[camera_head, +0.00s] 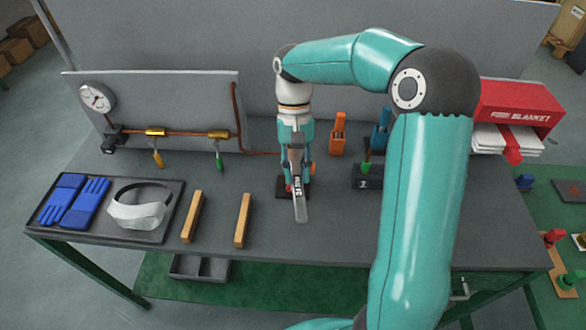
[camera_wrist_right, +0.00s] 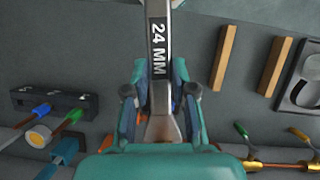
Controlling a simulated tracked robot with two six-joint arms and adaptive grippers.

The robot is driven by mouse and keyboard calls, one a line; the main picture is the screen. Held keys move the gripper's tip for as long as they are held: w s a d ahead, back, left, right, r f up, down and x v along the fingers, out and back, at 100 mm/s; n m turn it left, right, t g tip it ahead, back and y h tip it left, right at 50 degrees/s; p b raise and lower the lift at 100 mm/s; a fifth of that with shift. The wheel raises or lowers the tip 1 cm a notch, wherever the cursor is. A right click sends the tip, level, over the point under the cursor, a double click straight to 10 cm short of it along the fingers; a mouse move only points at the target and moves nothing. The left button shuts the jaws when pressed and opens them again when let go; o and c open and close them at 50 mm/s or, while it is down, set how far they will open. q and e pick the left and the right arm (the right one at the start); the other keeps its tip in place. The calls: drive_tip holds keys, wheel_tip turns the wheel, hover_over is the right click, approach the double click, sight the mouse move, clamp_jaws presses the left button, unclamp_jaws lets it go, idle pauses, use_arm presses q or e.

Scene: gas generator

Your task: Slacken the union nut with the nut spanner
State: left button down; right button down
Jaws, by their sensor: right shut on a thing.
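My right gripper (camera_head: 297,150) points down over the middle of the bench and is shut on a steel nut spanner (camera_head: 299,195). The spanner's handle, marked 24 MM, reaches toward the bench's front edge. In the right wrist view the spanner (camera_wrist_right: 158,50) runs between the two fingers, and its far end is hidden by the gripper. A dark fitting with a red part (camera_head: 285,188) shows partly behind the gripper and spanner. I cannot make out the union nut or whether the spanner touches it. My left gripper is not in view.
Two wooden bars (camera_head: 242,220) lie clear on the bench. A tray (camera_head: 158,233) holds blue gloves and a visor. A copper pipe (camera_head: 185,133) with two valves and a gauge stands back left. A tool block (camera_head: 367,182) stands right of the gripper. A blanket box (camera_head: 515,105) is far right.

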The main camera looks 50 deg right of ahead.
drive_tip(key=shift+s+d+n+g+h, duration=0.25)
drive_tip(key=shift+s+d+n, duration=0.2)
drive_tip(key=shift+d+n, duration=0.35)
drive_tip(key=shift+s+d+n+g+h, duration=0.15)
drive_tip(key=shift+s+d+n+h, duration=0.3)
drive_tip(key=shift+n, duration=0.55)
drive_tip(key=shift+s, duration=0.15)
drive_tip(key=shift+m, duration=0.4)
drive_tip(key=shift+s+a+b, duration=0.3)
drive_tip(key=shift+s+a, duration=0.05)
drive_tip(key=shift+s, duration=0.45)
drive_tip(key=shift+s+a+b, duration=0.25)
drive_tip(key=shift+s+a, duration=0.1)
drive_tip(key=shift+s, duration=0.4)
drive_tip(key=shift+s+a+b, duration=0.3)
drive_tip(key=shift+s+a, duration=0.05)
drive_tip(key=shift+s, duration=0.45)
